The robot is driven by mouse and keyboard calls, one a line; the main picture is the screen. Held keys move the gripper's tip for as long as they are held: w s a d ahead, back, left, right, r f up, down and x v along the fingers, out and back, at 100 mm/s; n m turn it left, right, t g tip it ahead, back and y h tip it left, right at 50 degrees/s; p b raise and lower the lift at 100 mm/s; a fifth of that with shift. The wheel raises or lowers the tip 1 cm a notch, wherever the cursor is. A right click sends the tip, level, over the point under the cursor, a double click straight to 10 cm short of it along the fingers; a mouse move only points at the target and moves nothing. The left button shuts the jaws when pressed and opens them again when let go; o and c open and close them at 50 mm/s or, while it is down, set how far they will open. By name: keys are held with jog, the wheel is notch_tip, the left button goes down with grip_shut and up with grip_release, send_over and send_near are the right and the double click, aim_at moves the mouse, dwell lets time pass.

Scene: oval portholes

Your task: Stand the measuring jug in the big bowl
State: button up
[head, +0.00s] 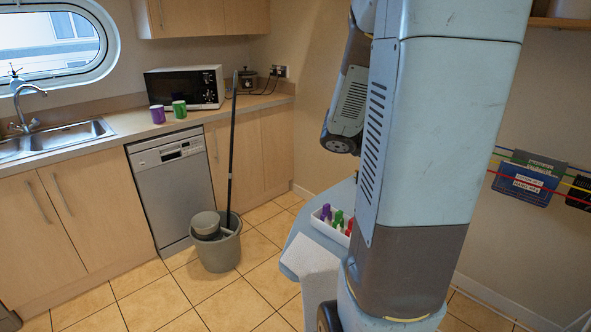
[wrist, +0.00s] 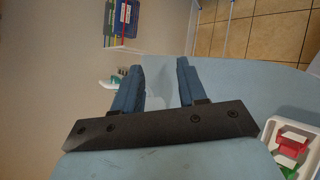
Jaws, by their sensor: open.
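My gripper (wrist: 158,78) shows in the wrist view as two blue fingers set apart on a dark bar. It is open, with nothing between its fingers. Behind and beside the fingers is a pale blue table top (wrist: 218,92). I cannot make out a measuring jug or a big bowl in either view. In the head view my own arm and body hide much of the blue table (head: 305,225), so things on it may be out of sight.
A white tray (wrist: 268,128) with red and green items is at the wrist view's lower right; a white tray (head: 325,228) also shows in the head view. A grey bucket (head: 222,253) with a mop stands on the tiled floor. Purple (head: 157,114) and green (head: 179,109) mugs stand on the counter.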

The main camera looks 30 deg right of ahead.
jog(key=a+r+m+t+y, duration=0.1)
jog(key=a+r+t+y, duration=0.1)
jog(key=a, duration=0.6)
jog(key=s+a+r+m+t+y, duration=0.1)
jog(key=a+r+t+y, duration=0.1)
jog(key=a+y, duration=0.3)
jog(key=s+a+r+m+t+y, duration=0.1)
jog(key=a+r+t+y, duration=0.1)
jog(key=a, duration=1.1)
jog(key=t+y, duration=0.1)
jog(key=t, duration=0.1)
jog(key=shift+r+m+t+y, duration=0.3)
jog(key=shift+m+y, duration=0.1)
jog(key=shift+t+y, duration=0.3)
jog(key=shift+y, duration=0.1)
jog(key=a, duration=0.4)
jog(key=a+r, duration=0.1)
jog(key=a, duration=0.1)
jog(key=shift+s+a, duration=0.1)
jog(key=shift+c, duration=0.4)
